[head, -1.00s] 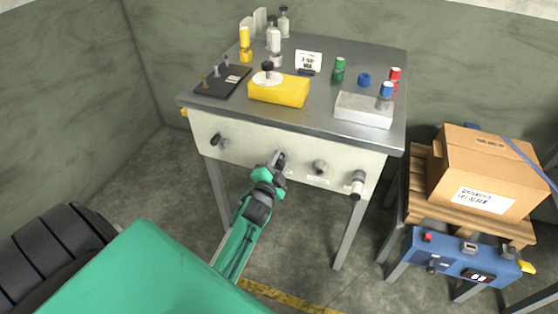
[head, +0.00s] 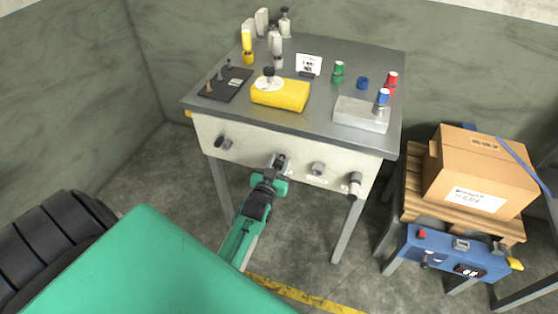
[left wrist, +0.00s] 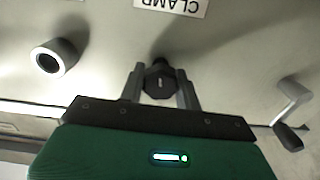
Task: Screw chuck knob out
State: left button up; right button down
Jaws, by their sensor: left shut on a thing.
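A black knob (left wrist: 159,82) stands out from the pale front panel (left wrist: 230,45) of the metal bench. In the left wrist view it sits between the two fingers of my left gripper (left wrist: 160,88), which is shut on it. An upside-down label (left wrist: 171,5) above it reads CLAMP; I see no chuck label. In the head view my left gripper (head: 277,162) reaches the panel from below and mostly hides this knob. My right gripper is not in view.
A grey knob (head: 318,168), a crank handle (head: 223,143) and a pale-ended knob (head: 355,183) flank the gripped knob. The bench top (head: 325,87) carries a yellow block (head: 280,96) and small bottles. A cardboard box (head: 480,165) on a pallet stands at right.

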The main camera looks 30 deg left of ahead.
pick_arm(q)
jog(key=n+p, duration=0.1)
jog(key=n, duration=0.3)
jog(key=shift+a+r+n, duration=0.1)
jog(key=shift+r+n, duration=0.05)
jog(key=shift+n, duration=0.15)
jog(key=n+p, duration=0.1)
jog(key=n, duration=0.1)
jog(key=shift+n, duration=1.3)
jog(key=n, duration=0.3)
jog(key=shift+a+n, duration=0.1)
jog(key=shift+n, duration=0.2)
jog(key=n, duration=0.3)
jog(key=shift+f+n+b, duration=0.2)
jog(key=shift+n+b, duration=0.4)
jog(key=shift+n, duration=1.5)
jog(key=shift+n+b, duration=0.3)
jog(key=shift+n, duration=0.5)
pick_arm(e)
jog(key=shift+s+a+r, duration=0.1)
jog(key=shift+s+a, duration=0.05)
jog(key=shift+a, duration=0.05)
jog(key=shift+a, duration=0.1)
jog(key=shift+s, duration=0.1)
